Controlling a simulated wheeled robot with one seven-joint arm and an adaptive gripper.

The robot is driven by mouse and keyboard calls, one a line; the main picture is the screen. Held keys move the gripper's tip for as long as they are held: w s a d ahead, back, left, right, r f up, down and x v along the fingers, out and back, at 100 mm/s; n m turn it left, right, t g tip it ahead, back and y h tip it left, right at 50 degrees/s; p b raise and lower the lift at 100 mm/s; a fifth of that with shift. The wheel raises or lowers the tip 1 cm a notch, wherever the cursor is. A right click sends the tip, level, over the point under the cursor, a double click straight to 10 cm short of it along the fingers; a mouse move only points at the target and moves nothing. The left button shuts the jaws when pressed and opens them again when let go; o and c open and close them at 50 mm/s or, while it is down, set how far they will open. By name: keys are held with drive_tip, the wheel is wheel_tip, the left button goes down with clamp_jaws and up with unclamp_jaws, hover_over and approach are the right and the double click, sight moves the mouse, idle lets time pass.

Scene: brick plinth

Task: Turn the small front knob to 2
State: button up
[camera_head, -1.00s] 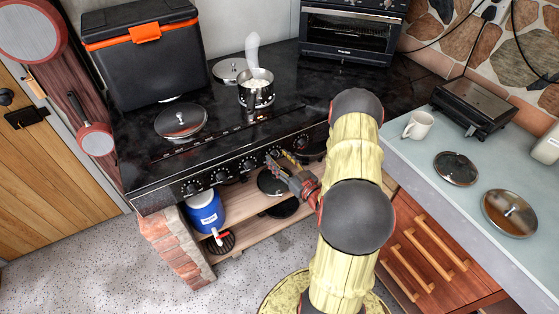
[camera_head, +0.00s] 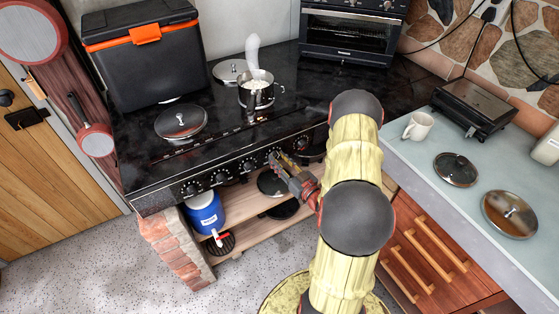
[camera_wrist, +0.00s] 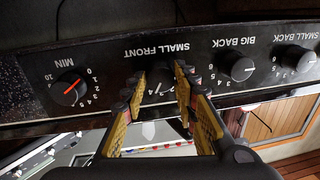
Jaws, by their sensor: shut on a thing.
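The small front knob (camera_wrist: 160,76) is a dark round knob on the black control panel, under an upside-down "SMALL FRONT" label in the wrist view. My gripper (camera_wrist: 158,88) has one finger on each side of it and is shut on it. The fingers hide part of the knob and its dial, so I cannot read its setting. In the head view my gripper (camera_head: 276,158) reaches the front panel of the black stove (camera_head: 215,152), and the knob is hidden behind the fingertips.
The big back knob (camera_wrist: 242,68) and small back knob (camera_wrist: 300,59) are to the right in the wrist view. A knob with a red pointer, labelled MIN (camera_wrist: 70,88), is to the left. A steaming pot (camera_head: 256,96) stands on the stove. Below is a wooden shelf (camera_head: 245,205).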

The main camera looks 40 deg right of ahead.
drive_tip(key=shift+n, duration=0.4)
drive_tip(key=shift+c, duration=0.3)
drive_tip(key=n+b, duration=0.3)
drive_tip(key=n, duration=0.2)
drive_tip(key=shift+a+n+g, duration=0.1)
drive_tip(key=shift+n+g, duration=0.2)
drive_tip(key=n+b, duration=0.2)
drive_tip(key=n, duration=0.2)
drive_tip(key=shift+r+h+b, duration=0.1)
drive_tip(key=shift+h+b, duration=0.25)
drive_tip(key=shift+h, duration=0.05)
drive_tip(key=shift+n+g, duration=0.3)
drive_tip(key=shift+n, duration=0.2)
drive_tip(key=o, duration=1.2)
drive_tip(key=shift+v, duration=6)
